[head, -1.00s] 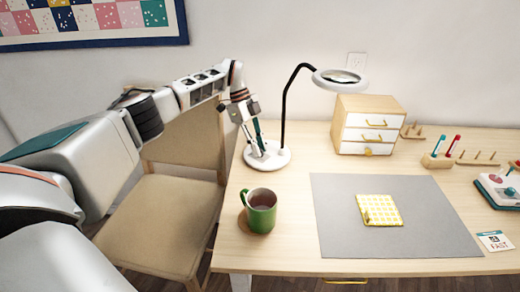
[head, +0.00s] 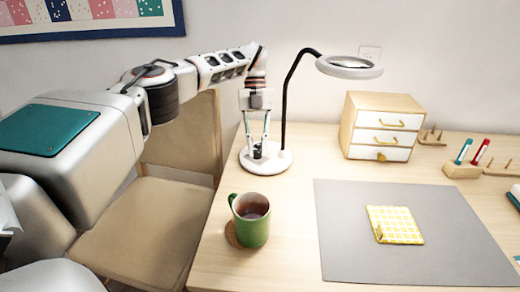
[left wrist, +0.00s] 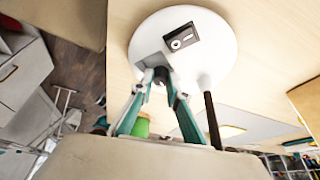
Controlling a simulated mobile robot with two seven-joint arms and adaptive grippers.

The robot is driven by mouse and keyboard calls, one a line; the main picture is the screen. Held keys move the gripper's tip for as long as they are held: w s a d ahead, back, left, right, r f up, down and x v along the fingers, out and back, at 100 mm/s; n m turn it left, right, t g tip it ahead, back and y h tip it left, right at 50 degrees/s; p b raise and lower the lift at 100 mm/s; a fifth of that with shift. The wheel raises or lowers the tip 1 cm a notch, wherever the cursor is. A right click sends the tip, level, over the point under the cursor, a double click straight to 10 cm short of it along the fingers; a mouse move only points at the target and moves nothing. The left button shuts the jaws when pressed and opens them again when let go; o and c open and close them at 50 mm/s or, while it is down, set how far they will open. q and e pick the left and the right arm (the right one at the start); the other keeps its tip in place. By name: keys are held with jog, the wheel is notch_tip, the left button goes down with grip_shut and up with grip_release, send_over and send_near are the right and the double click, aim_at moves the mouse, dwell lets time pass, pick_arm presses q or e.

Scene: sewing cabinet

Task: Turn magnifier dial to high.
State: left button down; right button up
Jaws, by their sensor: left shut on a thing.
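The magnifier lamp has a white round base (head: 279,164), a black curved neck (head: 290,88) and a white ring lens (head: 349,67). The base stands at the table's back left corner. My left gripper (head: 258,150) points down onto the base, left of the neck. In the left wrist view the gripper (left wrist: 160,78) has its fingertips on either side of a small dark dial (left wrist: 160,75) and is shut on it. A dark plate with white marks (left wrist: 182,37) lies on the base (left wrist: 215,62) beside the dial. The dial's setting cannot be read. My right gripper is out of view.
A green mug (head: 250,222) on a coaster stands in front of the lamp. A grey mat (head: 345,240) with a yellow checked cloth (head: 394,224) lies to the right. A small drawer box (head: 381,126) stands behind the mat. A chair (head: 140,225) is left of the table.

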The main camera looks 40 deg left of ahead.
aim_at(257, 151)
pick_arm(q)
jog(key=shift+f+m, duration=0.2)
jog(key=shift+m, duration=0.2)
jog(key=shift+r, duration=0.1)
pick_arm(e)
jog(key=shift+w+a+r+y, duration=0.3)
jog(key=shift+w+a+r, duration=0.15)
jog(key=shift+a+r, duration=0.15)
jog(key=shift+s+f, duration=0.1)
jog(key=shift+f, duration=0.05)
pick_arm(q)
jog(key=c, duration=2)
grip_release()
jog(key=shift+o, duration=0.2)
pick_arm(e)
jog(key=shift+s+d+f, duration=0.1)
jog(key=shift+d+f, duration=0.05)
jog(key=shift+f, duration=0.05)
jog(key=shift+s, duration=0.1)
pick_arm(q)
notch_tip(257, 151, up, 10)
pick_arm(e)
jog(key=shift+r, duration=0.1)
